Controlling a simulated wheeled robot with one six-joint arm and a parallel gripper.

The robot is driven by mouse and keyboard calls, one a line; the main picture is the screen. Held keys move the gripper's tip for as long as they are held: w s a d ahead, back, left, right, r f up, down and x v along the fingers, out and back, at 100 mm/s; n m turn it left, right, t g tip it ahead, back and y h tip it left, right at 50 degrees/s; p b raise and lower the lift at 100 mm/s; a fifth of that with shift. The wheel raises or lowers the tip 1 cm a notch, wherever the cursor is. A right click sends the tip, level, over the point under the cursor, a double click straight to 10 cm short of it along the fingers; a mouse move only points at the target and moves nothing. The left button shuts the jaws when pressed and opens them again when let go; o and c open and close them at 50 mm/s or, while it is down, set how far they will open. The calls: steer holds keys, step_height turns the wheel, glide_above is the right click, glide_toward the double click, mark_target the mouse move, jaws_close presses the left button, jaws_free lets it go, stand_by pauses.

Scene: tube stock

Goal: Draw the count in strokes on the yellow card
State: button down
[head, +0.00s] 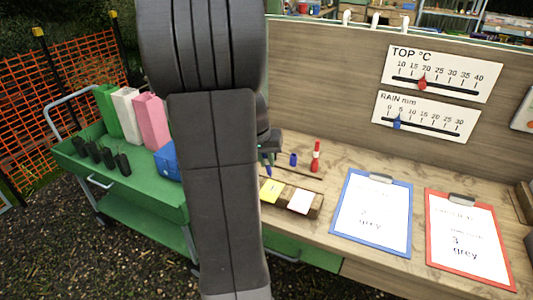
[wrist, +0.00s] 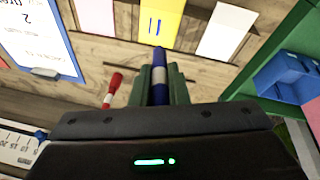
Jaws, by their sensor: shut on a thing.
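The yellow card (head: 270,190) lies at the left of the wooden block, partly behind my arm in the head view. In the wrist view the yellow card (wrist: 172,10) bears two short dark strokes side by side. My gripper (wrist: 158,95) is shut on a blue marker (wrist: 158,75) with a white band, its tip pointing towards the yellow card. Whether the tip touches the card cannot be told. In the head view my gripper is mostly hidden by my arm; the marker's blue tip (head: 268,171) shows beside it.
A white card (head: 300,201) lies right of the yellow one; another white card (wrist: 228,30) is on its other side. A red marker (head: 316,157) and a small blue cap (head: 293,159) stand behind.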

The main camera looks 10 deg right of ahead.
steer(key=shift+w+r+p, duration=0.35)
steer(key=shift+r+p, duration=0.3)
steer(key=shift+p, duration=0.45)
steer(key=shift+w+f+p, duration=0.1)
steer(key=shift+w+p, duration=0.05)
steer(key=shift+p, duration=0.35)
steer(key=shift+f, duration=0.1)
steer(key=shift+f+b, duration=1.25)
steer(key=shift+f, duration=0.65)
steer(key=shift+f+b, duration=0.65)
steer(key=shift+b, duration=0.3)
steer(key=shift+s+a+b, duration=0.65)
steer(key=shift+s+b, duration=0.3)
stand_by(0.5)
steer(key=shift+r, duration=0.2)
steer(key=shift+r+p, duration=1)
steer(key=shift+r, duration=0.35)
